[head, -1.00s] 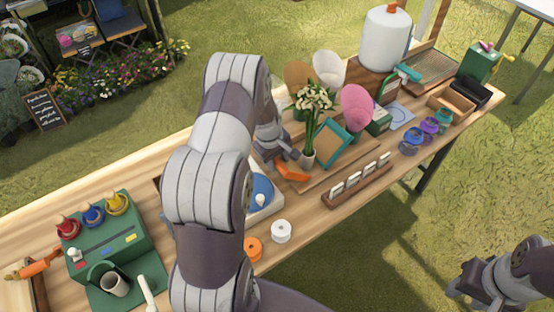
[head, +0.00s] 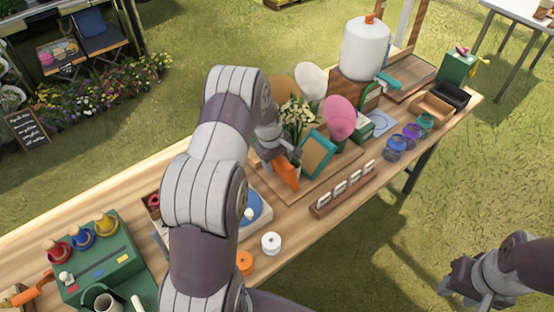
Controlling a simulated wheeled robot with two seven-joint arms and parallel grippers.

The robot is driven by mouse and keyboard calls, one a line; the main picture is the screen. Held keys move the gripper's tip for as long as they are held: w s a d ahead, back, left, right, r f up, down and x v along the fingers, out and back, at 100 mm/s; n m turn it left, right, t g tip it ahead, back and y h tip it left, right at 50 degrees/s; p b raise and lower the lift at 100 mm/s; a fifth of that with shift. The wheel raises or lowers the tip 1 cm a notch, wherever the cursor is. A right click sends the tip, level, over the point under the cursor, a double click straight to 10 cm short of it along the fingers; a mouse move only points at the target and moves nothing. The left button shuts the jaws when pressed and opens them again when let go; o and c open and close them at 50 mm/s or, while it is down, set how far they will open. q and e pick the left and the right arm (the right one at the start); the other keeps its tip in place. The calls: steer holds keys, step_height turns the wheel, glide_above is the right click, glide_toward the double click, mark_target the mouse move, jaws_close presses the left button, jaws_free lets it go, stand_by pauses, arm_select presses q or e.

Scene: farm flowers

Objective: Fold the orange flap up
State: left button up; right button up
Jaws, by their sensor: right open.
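The orange flap (head: 287,174) stands steeply tilted on the wooden board, in front of the white flowers (head: 299,114). It is left of the teal-framed board (head: 318,156). My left gripper (head: 281,152) is right at the flap's upper edge, on its far left side. Its fingers are small and partly hidden, so I cannot tell if they are open or touching the flap. The vase under the flowers is mostly hidden. My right gripper (head: 446,289) is open and empty over the grass at the lower right, away from the table.
A wooden rack with white cards (head: 345,189) lies in front. A white spool (head: 271,243) and an orange spool (head: 244,262) stand near the front edge. My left arm covers the table's middle left.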

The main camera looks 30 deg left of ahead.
arm_select(q)
steer(key=shift+r, duration=0.1)
step_height(320, 180, up, 12)
steer(key=s+b, duration=0.2)
steer(key=shift+a+r, duration=0.15)
steer(key=shift+a, duration=0.3)
steer(key=shift+s, duration=0.15)
